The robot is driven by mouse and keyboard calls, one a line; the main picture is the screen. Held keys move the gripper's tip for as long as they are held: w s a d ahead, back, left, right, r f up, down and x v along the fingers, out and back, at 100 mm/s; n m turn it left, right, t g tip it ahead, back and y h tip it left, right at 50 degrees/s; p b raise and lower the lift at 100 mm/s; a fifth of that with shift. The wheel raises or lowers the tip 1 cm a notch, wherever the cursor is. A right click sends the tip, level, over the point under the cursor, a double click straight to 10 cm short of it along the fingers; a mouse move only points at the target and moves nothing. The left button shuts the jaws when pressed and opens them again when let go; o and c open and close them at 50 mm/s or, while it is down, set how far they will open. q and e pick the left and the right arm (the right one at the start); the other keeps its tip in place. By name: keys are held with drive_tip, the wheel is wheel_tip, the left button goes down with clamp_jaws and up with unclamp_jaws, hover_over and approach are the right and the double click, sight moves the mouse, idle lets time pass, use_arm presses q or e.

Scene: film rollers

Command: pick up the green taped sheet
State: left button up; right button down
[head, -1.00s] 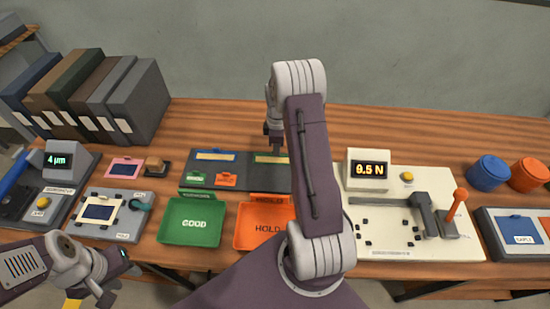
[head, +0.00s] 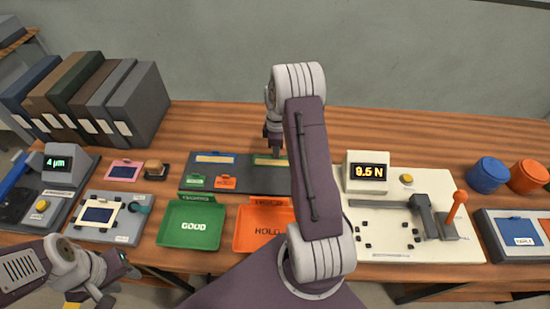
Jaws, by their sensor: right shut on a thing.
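The green taped sheet (head: 266,162) is a pale tan strip with green at its edge, at the right part of the dark board (head: 240,181). My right gripper (head: 274,150) is over its right end and shut on it; my arm hides part of the board beyond. I cannot tell whether the sheet is clear of the board. A blue-edged tan strip (head: 214,158) lies at the board's left. My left gripper (head: 118,278) is low at the lower left, in front of the bench, away from the sheet; its jaws are unclear.
Green GOOD tray (head: 190,236) and orange HOLD tray (head: 262,236) stand in front of the board. A white tester (head: 390,240) reading 9.5 N is at right, with blue (head: 488,174) and orange (head: 528,177) containers beyond. Binders (head: 95,100) stand at back left.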

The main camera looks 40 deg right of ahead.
drive_tip(key=r, duration=0.4)
drive_tip(key=shift+s+d+r, duration=0.25)
drive_tip(key=shift+s+r, duration=0.05)
drive_tip(key=s+d+r, duration=0.6)
drive_tip(key=s, duration=0.3)
drive_tip(key=shift+r, duration=0.2)
